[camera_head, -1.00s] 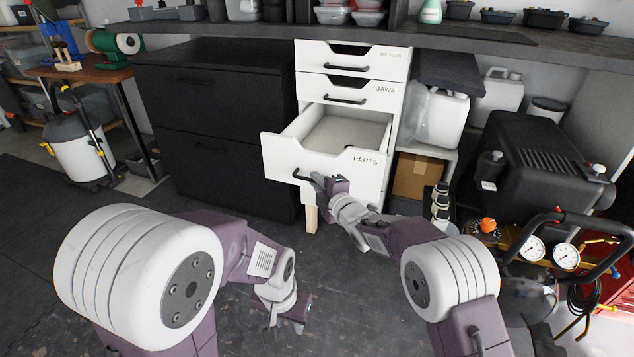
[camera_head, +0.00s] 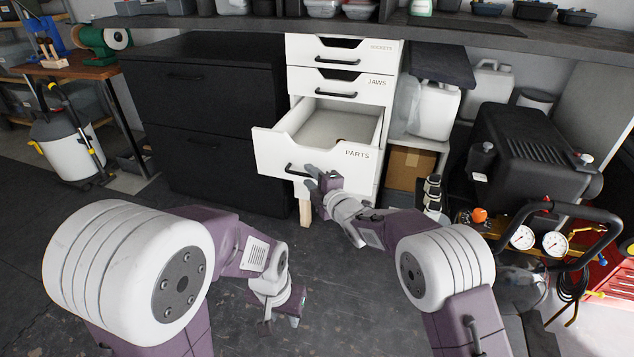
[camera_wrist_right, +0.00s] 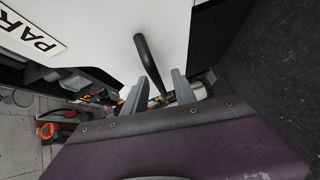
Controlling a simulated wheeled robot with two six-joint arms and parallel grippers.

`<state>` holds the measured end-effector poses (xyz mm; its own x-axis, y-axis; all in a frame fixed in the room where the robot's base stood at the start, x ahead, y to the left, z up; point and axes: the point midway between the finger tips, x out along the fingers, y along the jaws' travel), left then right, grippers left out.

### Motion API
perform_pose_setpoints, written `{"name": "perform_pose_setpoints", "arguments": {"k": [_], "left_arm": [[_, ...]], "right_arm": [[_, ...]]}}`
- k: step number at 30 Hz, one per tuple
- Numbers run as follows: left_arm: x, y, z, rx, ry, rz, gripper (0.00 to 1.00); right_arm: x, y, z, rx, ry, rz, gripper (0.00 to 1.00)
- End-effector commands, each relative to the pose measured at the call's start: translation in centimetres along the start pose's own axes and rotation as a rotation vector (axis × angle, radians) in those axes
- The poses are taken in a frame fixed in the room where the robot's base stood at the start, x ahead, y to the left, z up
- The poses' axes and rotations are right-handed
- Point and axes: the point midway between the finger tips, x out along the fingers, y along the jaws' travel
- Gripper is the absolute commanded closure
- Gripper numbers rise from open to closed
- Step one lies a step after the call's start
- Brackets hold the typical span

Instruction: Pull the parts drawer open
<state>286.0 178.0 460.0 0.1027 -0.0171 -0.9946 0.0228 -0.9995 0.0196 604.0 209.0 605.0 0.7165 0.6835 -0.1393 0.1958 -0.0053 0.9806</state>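The white drawer labelled PARTS (camera_head: 325,161) is pulled well out of the white cabinet, and its inside shows from above. Its dark bar handle (camera_head: 292,170) is on the front, partly hidden by my right gripper (camera_head: 308,178). In the right wrist view the handle (camera_wrist_right: 148,62) runs down toward the gap between the right gripper's fingers (camera_wrist_right: 157,88). Those fingers stand apart with space around the bar, not clamped on it. My left gripper (camera_head: 282,320) hangs low over the floor, away from the drawer, with its fingers apart and empty.
The JAWS drawer (camera_head: 342,87) and another drawer (camera_head: 342,50) above are shut. A black cabinet (camera_head: 205,120) stands left. A cardboard box (camera_head: 411,167), jugs and a black compressor (camera_head: 530,155) stand right. The dark floor in front is open.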

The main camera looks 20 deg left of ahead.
Motion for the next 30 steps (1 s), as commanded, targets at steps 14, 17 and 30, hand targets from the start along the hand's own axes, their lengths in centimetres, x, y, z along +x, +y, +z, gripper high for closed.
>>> {"name": "perform_pose_setpoints", "arguments": {"k": [14, 17, 30], "left_arm": [[-3.3, 0.1, -0.3, 0.000, 0.000, 0.000, 0.64], [-3.4, 0.1, -0.4, 0.000, 0.000, 0.000, 0.64], [-3.4, 0.1, -0.3, 0.000, 0.000, 0.000, 0.64]], "right_arm": [[-7.6, 0.2, 0.0, 0.001, -0.002, -0.001, 0.67], [-8.2, 0.1, 0.0, 0.001, -0.002, 0.000, 0.67], [-8.2, 0.1, 0.1, 0.001, -0.003, 0.000, 0.67]]}}
